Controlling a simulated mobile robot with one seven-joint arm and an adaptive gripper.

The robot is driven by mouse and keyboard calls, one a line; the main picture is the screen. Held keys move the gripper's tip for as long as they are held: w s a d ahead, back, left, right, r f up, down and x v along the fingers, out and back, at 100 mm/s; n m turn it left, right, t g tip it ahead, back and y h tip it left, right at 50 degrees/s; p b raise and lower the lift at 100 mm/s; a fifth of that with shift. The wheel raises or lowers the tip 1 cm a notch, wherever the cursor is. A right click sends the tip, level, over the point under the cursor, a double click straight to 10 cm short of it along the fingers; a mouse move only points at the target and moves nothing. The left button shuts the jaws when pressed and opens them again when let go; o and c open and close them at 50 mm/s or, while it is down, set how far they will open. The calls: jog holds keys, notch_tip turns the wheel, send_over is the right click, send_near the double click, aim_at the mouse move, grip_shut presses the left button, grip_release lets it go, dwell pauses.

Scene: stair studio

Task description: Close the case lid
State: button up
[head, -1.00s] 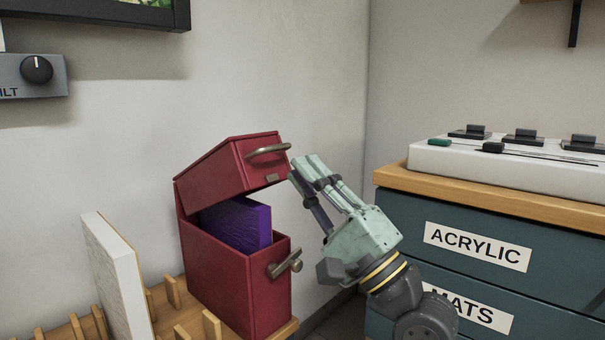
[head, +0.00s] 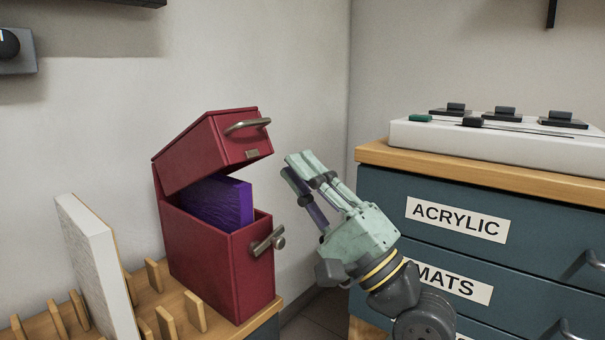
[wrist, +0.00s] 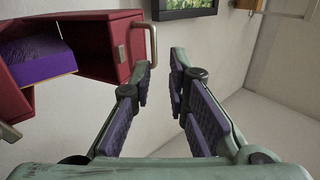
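A red case (head: 208,257) stands on a wooden ledge against the wall. Its lid (head: 195,152) is tilted open, hinged at the back left, with a metal handle (head: 247,126) on its front. A purple block (head: 222,202) sits inside and shows through the gap.
A white panel (head: 95,265) stands among wooden pegs left of the case. A teal drawer cabinet (head: 400,200) with a white device (head: 480,135) on top stands to the right. Bare wall lies behind my gripper.

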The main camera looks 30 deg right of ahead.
aim_at(256, 123)
notch_tip(256, 123, up, 9)
jog(key=g+h+p, duration=0.4)
jog(key=g+p, duration=0.6)
jog(key=p, duration=1.5)
jog(key=x, duration=1)
jog(key=shift+d, duration=0.1)
jog(key=shift+c, duration=0.5)
grip_shut()
